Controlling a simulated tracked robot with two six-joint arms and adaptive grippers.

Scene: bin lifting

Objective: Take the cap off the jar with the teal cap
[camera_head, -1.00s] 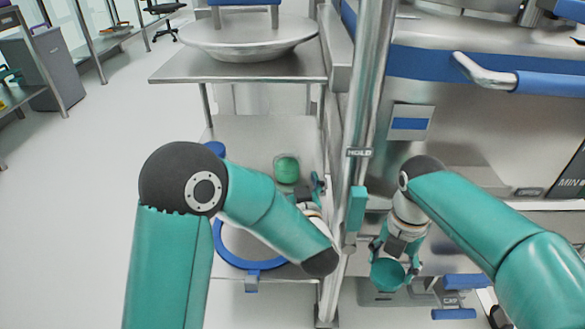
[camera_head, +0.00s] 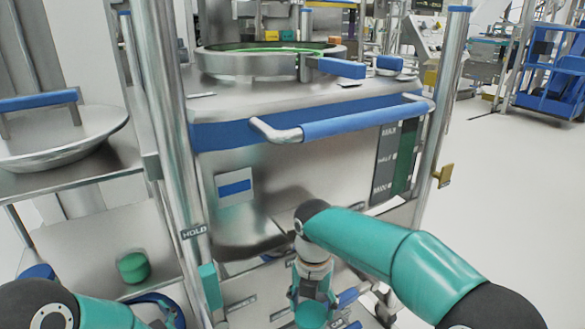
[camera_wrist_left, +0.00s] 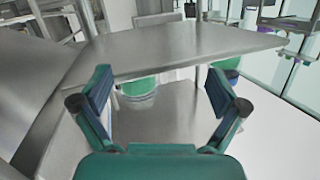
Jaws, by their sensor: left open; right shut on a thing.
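My right gripper (camera_head: 312,298) points down in front of the steel machine. It is shut on a round teal cap (camera_head: 313,316), near the bottom edge of the head view. A small jar with green in it (camera_head: 133,267) stands on the shelf at the left. A clear-walled vessel with green in it, probably the same jar, shows in the left wrist view (camera_wrist_left: 138,90), beyond my left gripper. My left gripper (camera_wrist_left: 160,88) is open, with nothing between its fingers. In the head view it is mostly cut off at the bottom edge.
A steel upper shelf (camera_wrist_left: 185,48) overhangs the lower one in the left wrist view. A steel post (camera_head: 178,150) stands between the shelves and the machine. A blue-gripped handle (camera_head: 350,122) sticks out from the machine. Open floor (camera_head: 490,190) lies at the right.

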